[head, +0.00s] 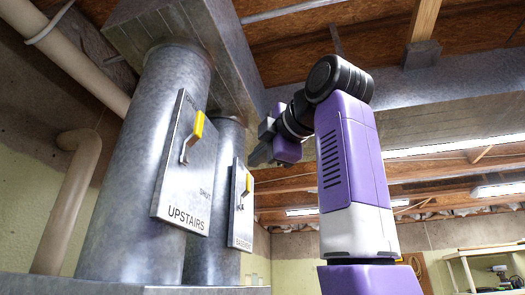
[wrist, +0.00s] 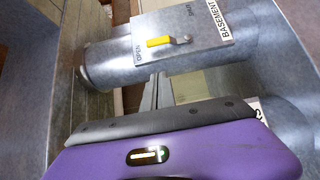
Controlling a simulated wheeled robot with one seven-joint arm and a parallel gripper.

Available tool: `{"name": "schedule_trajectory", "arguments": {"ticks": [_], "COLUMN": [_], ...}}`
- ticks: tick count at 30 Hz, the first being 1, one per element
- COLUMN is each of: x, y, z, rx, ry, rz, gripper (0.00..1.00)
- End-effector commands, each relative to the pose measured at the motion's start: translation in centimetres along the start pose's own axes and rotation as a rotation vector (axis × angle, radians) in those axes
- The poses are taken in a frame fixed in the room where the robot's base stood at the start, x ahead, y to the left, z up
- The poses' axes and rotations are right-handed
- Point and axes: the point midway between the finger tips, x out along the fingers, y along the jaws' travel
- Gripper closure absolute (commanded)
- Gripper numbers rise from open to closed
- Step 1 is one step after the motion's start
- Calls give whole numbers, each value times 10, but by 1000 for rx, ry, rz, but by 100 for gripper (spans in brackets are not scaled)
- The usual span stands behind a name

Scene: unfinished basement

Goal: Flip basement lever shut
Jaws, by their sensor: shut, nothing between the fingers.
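The basement lever (wrist: 160,41) has a yellow handle on a metal pivot. It is on the panel marked BASEMENT (wrist: 209,27) on a round metal duct. In the wrist view its handle points left, to the side marked OPEN; SHUT is marked above the pivot side. In the head view the basement lever (head: 247,185) points up. My gripper (wrist: 158,77) is shut and empty, just below the duct in the wrist view and apart from the lever. In the head view my gripper (head: 257,157) is above and right of the basement panel (head: 241,222).
A nearer duct (head: 135,170) carries the UPSTAIRS panel (head: 183,175), whose yellow lever (head: 196,127) also points up. A large metal trunk duct (head: 185,35) hangs over both ducts. Pale pipes (head: 73,200) run at the left. A shelf (head: 460,268) stands far right.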

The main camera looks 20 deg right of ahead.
Motion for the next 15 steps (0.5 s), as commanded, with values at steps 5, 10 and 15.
{"name": "schedule_trajectory", "arguments": {"ticks": [5, 10, 15], "x": [37, 66, 80], "y": [4, 4, 2], "z": [-1, 5, 21], "rx": [0, 2, 1], "ry": [2, 0, 0], "rz": [-3, -2, -2], "gripper": [100, 100, 100]}}
